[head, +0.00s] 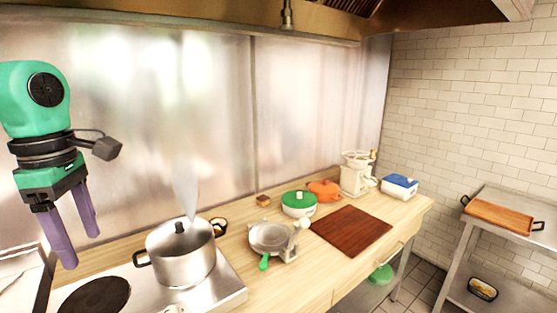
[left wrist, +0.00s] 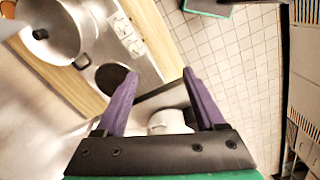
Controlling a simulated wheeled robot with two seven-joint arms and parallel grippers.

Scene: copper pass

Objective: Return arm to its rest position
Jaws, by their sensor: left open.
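My left gripper (head: 77,226) hangs at the far left of the head view, green and black with purple fingers pointing down. Its fingers are apart with nothing between them. It is left of the steel pot (head: 181,255) and clear of it. In the left wrist view the two purple fingers (left wrist: 160,100) are spread and empty, and the pot (left wrist: 55,30) shows at the upper left. My right gripper is in neither view.
The pot stands on a stove (head: 225,290) beside a dark burner (head: 95,296). On the wooden counter are a green-lidded pot (head: 298,204), a brown board (head: 351,231), an orange teapot (head: 324,190) and a blue-lidded box (head: 399,185). A steel side table (head: 490,252) stands at right.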

